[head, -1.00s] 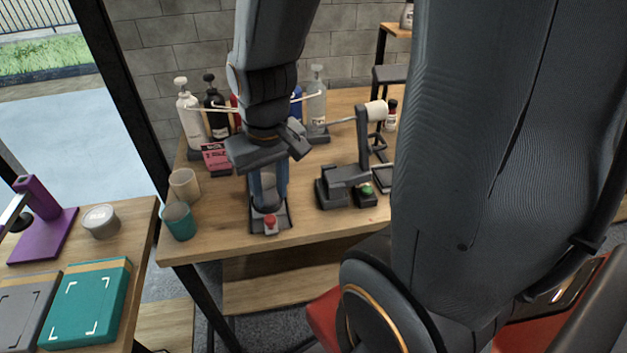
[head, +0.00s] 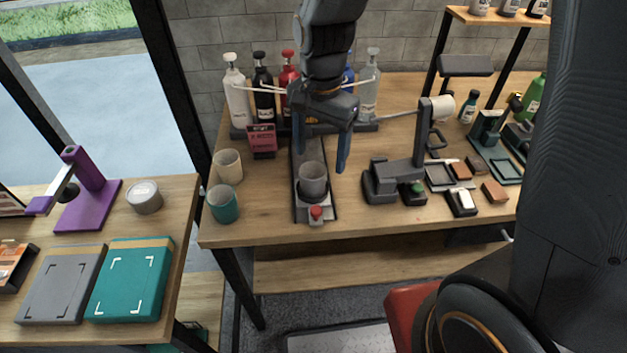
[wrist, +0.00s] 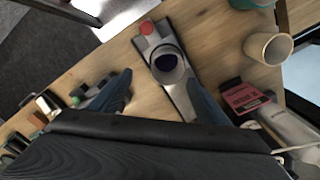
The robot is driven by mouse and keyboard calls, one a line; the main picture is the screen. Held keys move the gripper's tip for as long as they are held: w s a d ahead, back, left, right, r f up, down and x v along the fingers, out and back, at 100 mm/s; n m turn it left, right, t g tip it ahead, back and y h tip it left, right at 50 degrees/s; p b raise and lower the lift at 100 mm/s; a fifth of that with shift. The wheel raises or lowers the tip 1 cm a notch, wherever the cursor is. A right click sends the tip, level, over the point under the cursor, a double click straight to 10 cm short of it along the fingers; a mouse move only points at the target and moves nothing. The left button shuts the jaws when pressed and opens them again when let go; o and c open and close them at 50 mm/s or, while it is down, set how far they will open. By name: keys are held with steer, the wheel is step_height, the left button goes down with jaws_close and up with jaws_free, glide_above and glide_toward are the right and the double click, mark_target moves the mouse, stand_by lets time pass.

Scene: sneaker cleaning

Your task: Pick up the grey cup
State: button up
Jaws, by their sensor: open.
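The grey cup (head: 313,180) stands upright on a dark-edged stand (head: 301,158) with a red button at its front, on the wooden table. In the wrist view the grey cup (wrist: 166,63) shows from above with a dark inside, between and beyond my fingers. My gripper (head: 322,160) is open and empty. Its two blue fingers hang above and behind the cup in the head view, spread wider than the cup. In the wrist view the gripper (wrist: 162,92) has one finger on each side of the stand.
A beige cup (head: 228,166) and a teal cup (head: 223,204) stand left of the stand. Several pump bottles (head: 238,95) and a pink sign (head: 262,140) are behind. A grey device with a white roll (head: 442,108) stands to the right.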

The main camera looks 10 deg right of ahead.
mark_target(313, 175)
steer(key=shift+m, duration=0.6)
steer(key=shift+w+a+f+p, duration=0.1)
steer(key=shift+a+f+p, duration=0.25)
steer(key=shift+f, duration=1)
steer(key=shift+w+a+f+p, duration=0.15)
steer(key=shift+f+p, duration=0.35)
steer(key=shift+f, duration=0.8)
steer(key=shift+a+f+p, duration=0.3)
steer(key=shift+f+p, duration=0.1)
steer(key=shift+f, duration=0.95)
steer(key=c, duration=1.2)
steer(key=shift+r, duration=0.1)
